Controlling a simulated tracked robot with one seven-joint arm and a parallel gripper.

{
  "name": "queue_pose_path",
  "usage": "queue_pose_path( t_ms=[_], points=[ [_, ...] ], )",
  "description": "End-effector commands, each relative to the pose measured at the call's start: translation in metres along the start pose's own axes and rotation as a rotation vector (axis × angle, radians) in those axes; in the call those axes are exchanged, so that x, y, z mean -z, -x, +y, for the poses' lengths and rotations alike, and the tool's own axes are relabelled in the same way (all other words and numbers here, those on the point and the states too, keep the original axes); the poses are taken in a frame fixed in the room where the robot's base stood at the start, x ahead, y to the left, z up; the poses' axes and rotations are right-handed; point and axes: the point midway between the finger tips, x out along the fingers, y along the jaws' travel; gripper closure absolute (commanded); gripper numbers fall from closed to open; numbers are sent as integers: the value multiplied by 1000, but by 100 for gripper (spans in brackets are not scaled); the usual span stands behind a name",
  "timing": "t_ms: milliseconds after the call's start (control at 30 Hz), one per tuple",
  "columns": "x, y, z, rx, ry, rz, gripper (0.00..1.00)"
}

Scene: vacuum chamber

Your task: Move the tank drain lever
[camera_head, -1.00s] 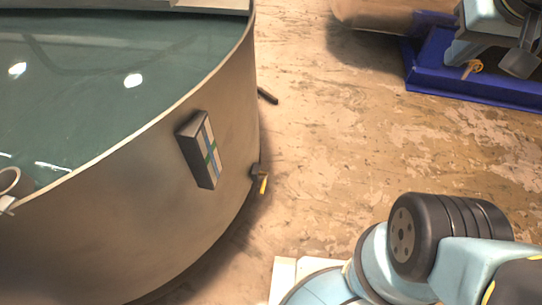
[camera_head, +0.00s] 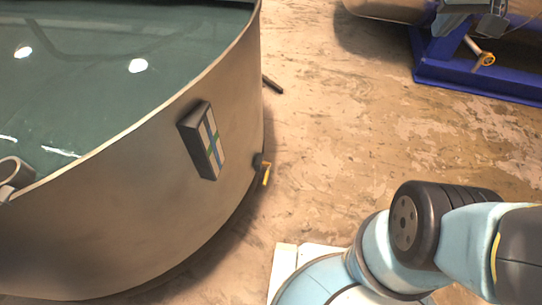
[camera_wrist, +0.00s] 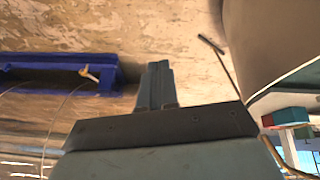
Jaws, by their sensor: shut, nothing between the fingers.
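The large round metal tank (camera_head: 215,205) fills the left of the head view and holds greenish water. A small yellow lever (camera_head: 265,174) hangs from a dark fitting low on its outer wall. My gripper (camera_wrist: 158,66) shows in the wrist view with its fingers together and nothing between them. It is apart from the tank lever, which I cannot make out in that view. A grey curved wall, apparently the tank (camera_wrist: 270,35), is at the upper right there. At the top right of the head view, I cannot clearly tell the fingers apart.
A blue stand (camera_head: 440,76) with a yellow-ended handle (camera_head: 486,59) is at the upper right; the stand also shows in the wrist view (camera_wrist: 50,68). A dark rod (camera_head: 272,84) protrudes beside the tank. The worn floor (camera_head: 340,140) between them is clear.

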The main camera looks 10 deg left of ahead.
Motion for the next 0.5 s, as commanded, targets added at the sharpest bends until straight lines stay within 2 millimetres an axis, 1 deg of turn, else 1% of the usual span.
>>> queue_pose_path(
  t_ms=[33, 200, 367, 500],
  points=[
    [10, -13, -1, -2, 29, -11, 100],
    [41, -52, -6, -10, 134, -20, 100],
    [66, -94, -15, -6, 233, -26, 100],
    [85, -132, -25, 4, 321, -30, 100]
  ],
)
